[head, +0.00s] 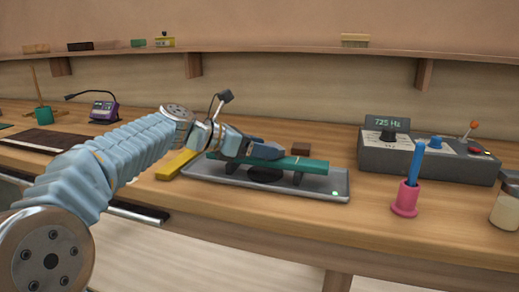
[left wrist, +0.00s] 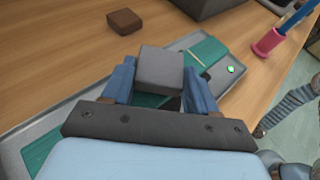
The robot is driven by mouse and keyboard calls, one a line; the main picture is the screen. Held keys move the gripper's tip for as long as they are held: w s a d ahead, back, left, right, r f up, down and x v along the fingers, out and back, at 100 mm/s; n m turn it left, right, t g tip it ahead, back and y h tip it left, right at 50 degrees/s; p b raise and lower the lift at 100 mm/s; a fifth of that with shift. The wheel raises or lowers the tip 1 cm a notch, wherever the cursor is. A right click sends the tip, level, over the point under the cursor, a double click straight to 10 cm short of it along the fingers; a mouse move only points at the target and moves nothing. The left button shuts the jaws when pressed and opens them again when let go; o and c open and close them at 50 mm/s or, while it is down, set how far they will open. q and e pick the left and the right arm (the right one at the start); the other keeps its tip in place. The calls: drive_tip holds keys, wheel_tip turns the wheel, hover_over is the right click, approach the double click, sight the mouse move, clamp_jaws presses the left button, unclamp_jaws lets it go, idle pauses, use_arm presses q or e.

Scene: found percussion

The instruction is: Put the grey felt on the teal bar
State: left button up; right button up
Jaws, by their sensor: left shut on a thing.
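My left gripper (head: 266,151) is over the teal bar (head: 312,164), left of the bar's right end. In the left wrist view its two blue fingers are shut on a grey felt block (left wrist: 159,68). The felt is held over the teal bar (left wrist: 208,54), which runs underneath it. I cannot tell whether the felt touches the bar. In the head view the fingers hide the felt. The bar lies raised on dark supports above a grey tray (head: 240,184).
A small brown block (head: 301,148) lies behind the tray, and a yellow bar (head: 178,164) lies at its left. A pink cup (head: 406,199) with a blue stick and a grey console (head: 425,160) reading 725 Hz stand to the right. Bench space lies between tray and cup.

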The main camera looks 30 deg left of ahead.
use_arm(q)
drive_tip(key=o, duration=1.4)
drive_tip(key=v, duration=1.2)
